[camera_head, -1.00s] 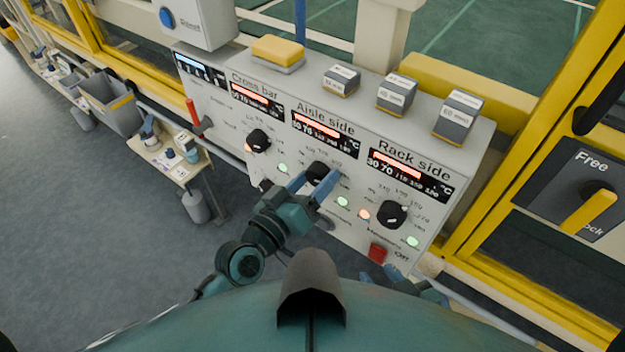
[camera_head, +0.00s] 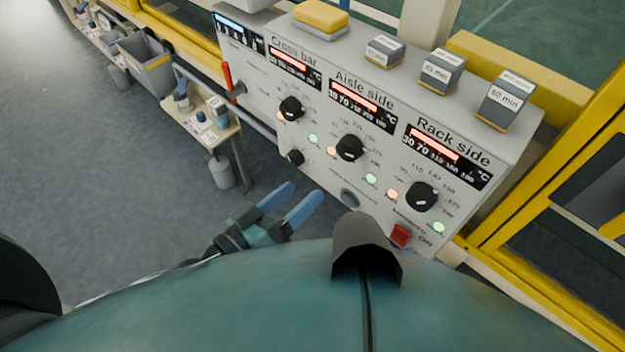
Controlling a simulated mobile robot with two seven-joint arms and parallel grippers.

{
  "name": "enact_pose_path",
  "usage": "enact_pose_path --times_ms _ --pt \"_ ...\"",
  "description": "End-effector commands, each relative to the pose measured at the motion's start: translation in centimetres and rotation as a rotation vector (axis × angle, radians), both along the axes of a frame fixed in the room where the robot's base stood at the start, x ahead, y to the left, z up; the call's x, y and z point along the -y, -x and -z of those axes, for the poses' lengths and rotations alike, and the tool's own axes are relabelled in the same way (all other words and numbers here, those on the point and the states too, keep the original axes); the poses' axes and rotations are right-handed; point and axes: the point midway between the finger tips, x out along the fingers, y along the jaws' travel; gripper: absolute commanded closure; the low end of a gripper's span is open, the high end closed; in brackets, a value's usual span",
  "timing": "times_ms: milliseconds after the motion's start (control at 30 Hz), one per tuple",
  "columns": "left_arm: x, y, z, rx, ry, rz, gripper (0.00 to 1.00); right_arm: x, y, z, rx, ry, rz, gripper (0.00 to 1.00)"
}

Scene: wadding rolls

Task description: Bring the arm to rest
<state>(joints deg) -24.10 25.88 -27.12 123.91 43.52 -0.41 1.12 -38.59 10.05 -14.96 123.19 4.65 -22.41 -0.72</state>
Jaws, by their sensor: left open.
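My left gripper (camera_head: 288,207) is at the lower middle of the head view, with its two blue fingers apart and nothing between them. It is below and in front of the grey control panel (camera_head: 262,113), clear of the knobs. The Aisle side knob (camera_head: 350,148), the Cross bar knob (camera_head: 291,108) and the Rack side knob (camera_head: 422,195) are all in plain sight. The left arm is mostly hidden behind my teal body. Of my right gripper, at most a small blue sliver shows by the panel's bottom edge, too little to judge it.
A red button (camera_head: 401,236) and a red lever (camera_head: 227,77) are on the panel. A yellow sponge-like block (camera_head: 321,16) and three labelled timer blocks stand on its top. A small table (camera_head: 203,125) and a grey bin (camera_head: 147,62) are at left. Grey floor is free at left.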

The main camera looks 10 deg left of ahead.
Motion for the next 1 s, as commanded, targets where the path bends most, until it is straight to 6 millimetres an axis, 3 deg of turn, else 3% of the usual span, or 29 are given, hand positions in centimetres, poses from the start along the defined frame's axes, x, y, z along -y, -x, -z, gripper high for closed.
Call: enact_pose_path --times_ms 733,867,1000 --pt "-0.5 0.7 0.0 -0.005 -0.026 -0.006 0.36 0.1 0.2 -0.2 -0.007 0.004 0.000 0.64" --pt "-1.2 0.9 1.2 -0.035 -0.189 -0.041 0.36 0.3 0.4 -1.6 -0.019 0.023 -0.001 0.64" --pt "-3.4 2.1 4.5 -0.129 -0.454 -0.091 0.36 1.0 0.7 -2.6 -0.044 0.053 0.007 0.64"
